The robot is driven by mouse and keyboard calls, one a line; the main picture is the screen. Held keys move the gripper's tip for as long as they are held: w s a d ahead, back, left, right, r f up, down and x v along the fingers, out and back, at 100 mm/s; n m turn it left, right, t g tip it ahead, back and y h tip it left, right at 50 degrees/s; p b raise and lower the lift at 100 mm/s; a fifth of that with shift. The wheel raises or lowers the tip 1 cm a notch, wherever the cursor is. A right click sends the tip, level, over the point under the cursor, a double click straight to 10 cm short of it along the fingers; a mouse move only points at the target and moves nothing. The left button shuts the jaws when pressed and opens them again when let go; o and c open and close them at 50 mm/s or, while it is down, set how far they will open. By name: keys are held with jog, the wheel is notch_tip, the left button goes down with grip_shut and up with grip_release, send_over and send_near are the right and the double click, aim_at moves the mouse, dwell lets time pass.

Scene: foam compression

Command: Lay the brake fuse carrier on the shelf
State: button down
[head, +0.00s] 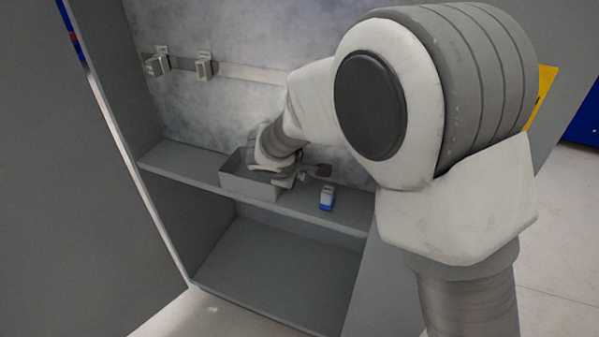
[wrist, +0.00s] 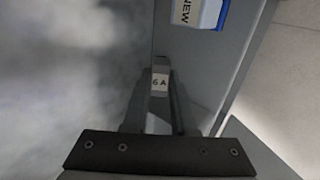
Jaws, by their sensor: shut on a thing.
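A grey fuse carrier with a white "6 A" label (wrist: 160,82) is between the two dark fingers of my gripper (wrist: 158,104) in the wrist view. My gripper is shut on it. In the head view my gripper (head: 318,171) is over the back of the shelf (head: 345,208), to the right of the grey bin and close to the back wall. The carrier cannot be made out clearly in the head view. I cannot tell whether it touches the shelf.
A blue and white box (head: 327,197) marked "NEW" stands on the shelf to the right. Grey carriers (head: 205,66) sit on a wall rail. The shelf's right part has free room.

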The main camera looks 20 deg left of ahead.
jog(key=shift+f, duration=0.25)
jog(key=c, duration=0.6)
grip_release()
jog(key=shift+c, duration=0.2)
jog(key=p+v, duration=0.3)
jog(key=v, duration=1.4)
jog(key=shift+r, duration=0.2)
jog(key=shift+s, duration=0.15)
